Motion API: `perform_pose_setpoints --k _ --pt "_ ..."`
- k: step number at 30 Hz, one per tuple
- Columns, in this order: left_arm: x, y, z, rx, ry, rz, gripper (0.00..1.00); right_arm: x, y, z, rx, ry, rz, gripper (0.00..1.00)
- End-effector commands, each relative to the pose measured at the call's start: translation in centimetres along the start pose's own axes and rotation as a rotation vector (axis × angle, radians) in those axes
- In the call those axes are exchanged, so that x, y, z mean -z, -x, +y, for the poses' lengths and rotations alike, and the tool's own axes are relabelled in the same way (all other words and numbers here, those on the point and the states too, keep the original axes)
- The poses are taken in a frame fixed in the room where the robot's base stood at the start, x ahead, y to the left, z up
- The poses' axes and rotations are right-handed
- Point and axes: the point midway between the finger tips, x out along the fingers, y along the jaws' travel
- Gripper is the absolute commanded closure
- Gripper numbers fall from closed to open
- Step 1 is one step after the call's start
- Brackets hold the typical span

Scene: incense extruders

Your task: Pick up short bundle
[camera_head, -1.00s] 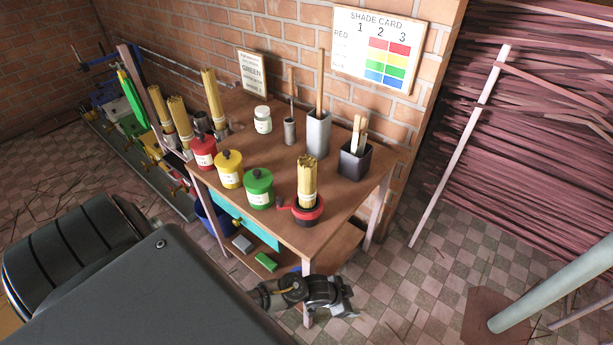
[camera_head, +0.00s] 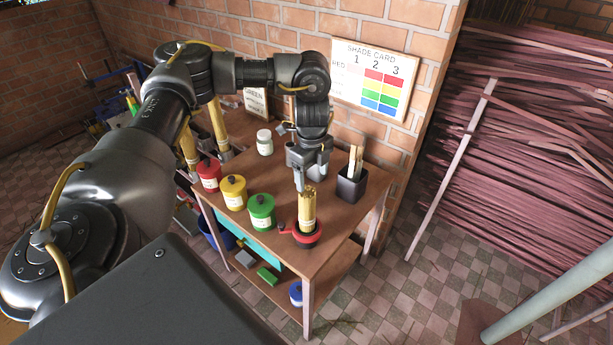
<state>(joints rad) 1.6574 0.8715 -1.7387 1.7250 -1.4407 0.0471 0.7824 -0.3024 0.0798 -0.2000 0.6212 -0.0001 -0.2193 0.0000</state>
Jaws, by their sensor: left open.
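A tan bundle of sticks (camera_head: 307,213) stands upright in a red and black round holder (camera_head: 308,238) near the table's front right corner. More tan bundles, one of them here (camera_head: 217,121), stand at the table's left end, partly hidden by my left arm. I cannot tell for sure which bundle is the short one. My left gripper (camera_head: 312,174) is open, pointing down just above and behind the bundle in the red holder. Its fingers appear empty. My right gripper is not in view.
Red (camera_head: 209,175), yellow (camera_head: 233,193) and green (camera_head: 262,212) lidded pots line the table's front edge. A white jar (camera_head: 265,142) stands behind. A dark square cup with sticks (camera_head: 351,184) is right of my gripper. A shade card (camera_head: 369,78) hangs on the wall.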

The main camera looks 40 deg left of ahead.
Motion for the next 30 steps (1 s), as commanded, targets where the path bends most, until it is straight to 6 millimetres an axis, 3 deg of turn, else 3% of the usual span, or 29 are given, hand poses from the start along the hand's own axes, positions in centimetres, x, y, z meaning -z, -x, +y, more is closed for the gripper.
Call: perform_pose_setpoints --k 3,7,18,25,30 --pt "-1.0 0.8 0.5 -0.010 0.018 -0.020 0.28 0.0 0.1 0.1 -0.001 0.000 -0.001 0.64" --pt "-1.1 0.5 0.6 -0.014 0.020 -0.022 0.28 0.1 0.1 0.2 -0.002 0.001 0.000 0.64" --pt "-1.1 -4.3 0.6 -0.012 0.017 -0.020 0.28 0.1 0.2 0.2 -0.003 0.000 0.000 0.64" --pt "-1.2 -4.9 0.5 -0.011 0.017 -0.021 0.28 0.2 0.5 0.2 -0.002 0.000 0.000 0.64" --pt "-1.6 -6.7 0.6 -0.015 0.018 -0.021 0.28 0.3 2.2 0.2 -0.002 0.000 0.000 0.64"
